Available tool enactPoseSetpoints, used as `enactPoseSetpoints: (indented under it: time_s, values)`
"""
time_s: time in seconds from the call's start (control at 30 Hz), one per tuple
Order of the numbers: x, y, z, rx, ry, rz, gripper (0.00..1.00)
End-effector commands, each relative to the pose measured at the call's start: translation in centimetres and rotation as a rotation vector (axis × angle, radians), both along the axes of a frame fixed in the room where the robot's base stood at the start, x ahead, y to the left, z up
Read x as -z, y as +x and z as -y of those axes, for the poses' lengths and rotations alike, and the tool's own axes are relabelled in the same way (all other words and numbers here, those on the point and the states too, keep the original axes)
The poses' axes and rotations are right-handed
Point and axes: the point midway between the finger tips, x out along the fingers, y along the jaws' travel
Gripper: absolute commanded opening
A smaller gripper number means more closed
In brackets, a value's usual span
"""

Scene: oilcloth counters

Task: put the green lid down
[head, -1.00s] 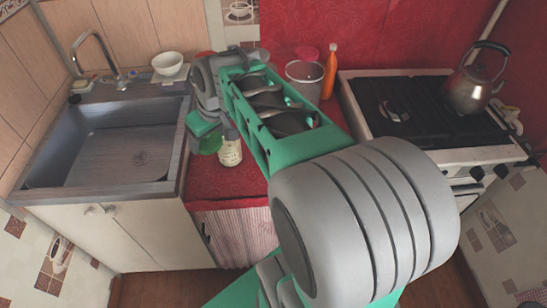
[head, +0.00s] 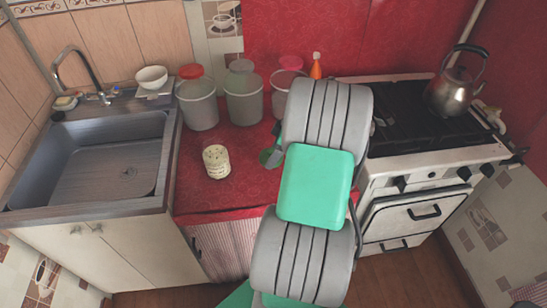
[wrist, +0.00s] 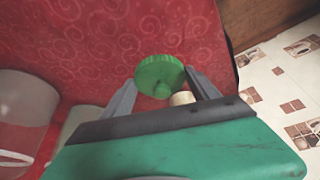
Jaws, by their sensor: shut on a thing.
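The green lid (head: 267,156) shows in the head view at the left edge of my arm, over the red counter, and is partly hidden by the arm. In the wrist view the round green lid (wrist: 160,74) lies between the fingertips of my gripper (wrist: 162,80). My gripper is shut on it. A small cream-coloured piece (wrist: 182,98) shows just behind the lid, between the fingers; I cannot tell what it is. I cannot tell whether the lid touches the counter.
Several canisters (head: 244,100) and an orange bottle (head: 316,68) stand behind. The sink (head: 95,160) is left, the stove (head: 415,120) with a kettle (head: 455,85) right. Counter around the jar is clear.

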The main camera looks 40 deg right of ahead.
Motion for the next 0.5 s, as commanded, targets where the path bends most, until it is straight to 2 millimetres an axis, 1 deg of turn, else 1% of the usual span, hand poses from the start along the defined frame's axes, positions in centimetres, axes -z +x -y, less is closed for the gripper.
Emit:
enactPoseSetpoints:
  time_s: [0.03, 0.1, 0.27, 0.4, 0.5]
  values:
    - [1.0, 0.7, 0.5, -0.001, 0.002, -0.002, 0.31]
    - [2.1, 1.4, 1.0, 0.0, 0.001, -0.001, 0.31]
    - [3.5, 2.4, 1.7, 0.0, 0.0, 0.0, 0.31]
    - [5.7, 2.4, 1.7, 0.001, 0.002, -0.001, 0.31]
    - [6.6, 2.4, 1.8, 0.001, -0.002, 0.0, 0.31]
